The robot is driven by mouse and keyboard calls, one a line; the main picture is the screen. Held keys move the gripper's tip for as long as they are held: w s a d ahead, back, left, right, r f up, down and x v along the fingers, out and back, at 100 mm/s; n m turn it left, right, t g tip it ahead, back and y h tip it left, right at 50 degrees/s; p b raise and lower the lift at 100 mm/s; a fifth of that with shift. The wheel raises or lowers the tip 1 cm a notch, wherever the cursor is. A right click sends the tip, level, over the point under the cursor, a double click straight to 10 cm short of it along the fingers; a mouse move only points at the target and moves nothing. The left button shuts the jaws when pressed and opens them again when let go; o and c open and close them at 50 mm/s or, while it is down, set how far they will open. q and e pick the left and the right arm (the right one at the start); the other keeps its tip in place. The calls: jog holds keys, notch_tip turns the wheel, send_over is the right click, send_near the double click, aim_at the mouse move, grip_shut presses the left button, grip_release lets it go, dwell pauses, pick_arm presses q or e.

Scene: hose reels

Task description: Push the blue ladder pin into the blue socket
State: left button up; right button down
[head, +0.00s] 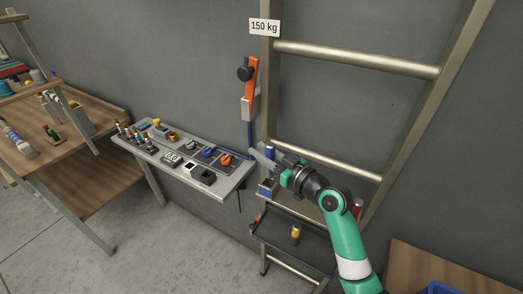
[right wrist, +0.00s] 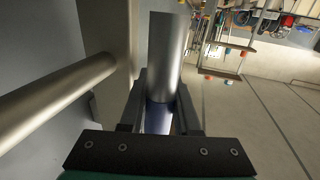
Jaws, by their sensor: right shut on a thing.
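My right gripper (head: 265,155) reaches in from the right to the ladder's left rail and is shut on the pin. In the right wrist view the pin (right wrist: 165,55) is a silver cylinder standing up between the fingers (right wrist: 160,110), with a blue part (right wrist: 157,120) low between them. In the head view a small blue end (head: 270,150) shows at the fingers. A small box with a blue front (head: 266,188), which looks like the blue socket, sits on the rail just below the gripper. I cannot tell whether the pin touches it. My left gripper is out of view.
A narrow grey shelf (head: 225,188) with small parts stands to the left. A dark tray (head: 285,233) holding a yellow-topped cylinder (head: 296,234) lies below.

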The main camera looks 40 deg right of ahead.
jog(key=shift+f+b, duration=0.5)
jog(key=shift+f, duration=0.45)
jog(key=shift+f+b, duration=1.8)
jog(key=shift+f, duration=0.15)
dwell(0.6)
jog(key=c, duration=0.7)
grip_release()
jog(key=shift+o, duration=0.8)
jog(key=shift+a, duration=0.1)
jog(key=shift+f, duration=0.1)
